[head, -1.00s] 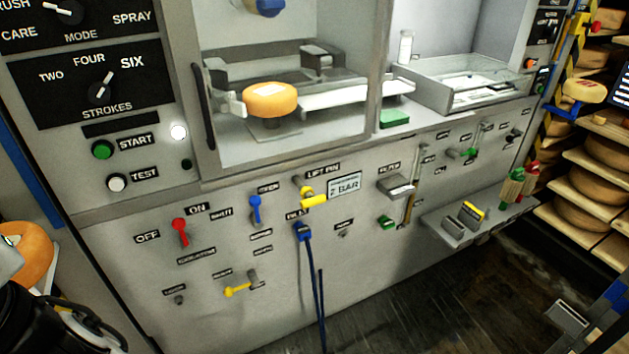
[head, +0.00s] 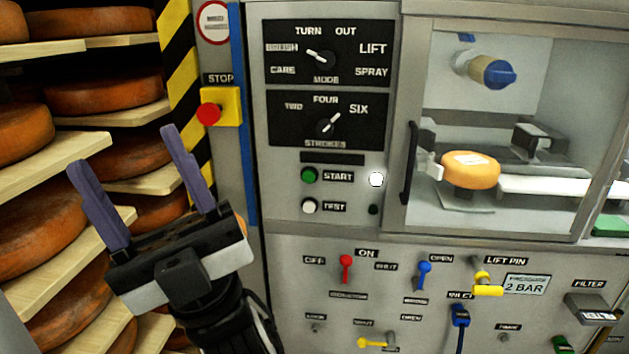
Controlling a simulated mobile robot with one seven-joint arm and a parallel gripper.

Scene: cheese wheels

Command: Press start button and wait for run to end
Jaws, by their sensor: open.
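The green start button (head: 309,175) sits on the grey machine panel, left of its START label. A lit white lamp (head: 376,179) is to the right of that label. The white test button (head: 309,206) is just below. My gripper (head: 131,184) is open with its two purple-grey fingers pointing up, left of the panel and apart from the button. A small piece of something orange shows behind the gripper; I cannot tell if it is held. An orange cheese wheel (head: 470,171) with a pale label sits inside the machine's clear-fronted chamber.
A red stop button (head: 209,113) on a yellow box is left of the panel. Mode (head: 321,57) and strokes (head: 328,126) knobs sit above. Shelves of cheese wheels (head: 119,90) fill the left. Red (head: 346,268), blue (head: 424,274) and yellow (head: 374,342) handles project below.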

